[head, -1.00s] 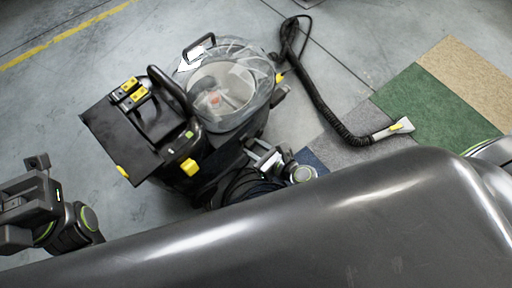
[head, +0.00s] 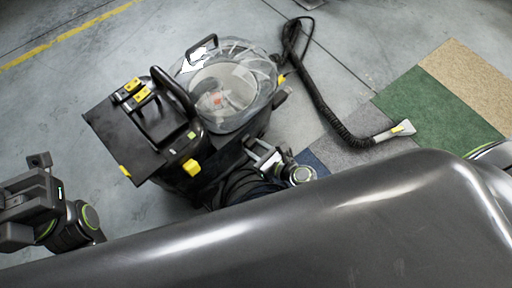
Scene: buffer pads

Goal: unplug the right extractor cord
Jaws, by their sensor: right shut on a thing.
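The extractor (head: 150,140) is a black machine with yellow clips and a clear domed tank, standing on the concrete floor. Its black cord (head: 238,186) hangs in loops at its lower right side, partly hidden behind my own dark body. My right gripper (head: 262,157) is against this side of the machine, just above the cord loops. It is shut on the cord, though its fingertips and the plug are too small and dark to make out. My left gripper (head: 28,196) is at the left edge, well apart from the extractor; its jaw opening is unclear.
A black hose (head: 318,95) runs from the machine to a clear nozzle (head: 394,130) lying on the carpet tiles (head: 430,105). My own large dark body covers the bottom and lower right. Bare floor lies left of the extractor.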

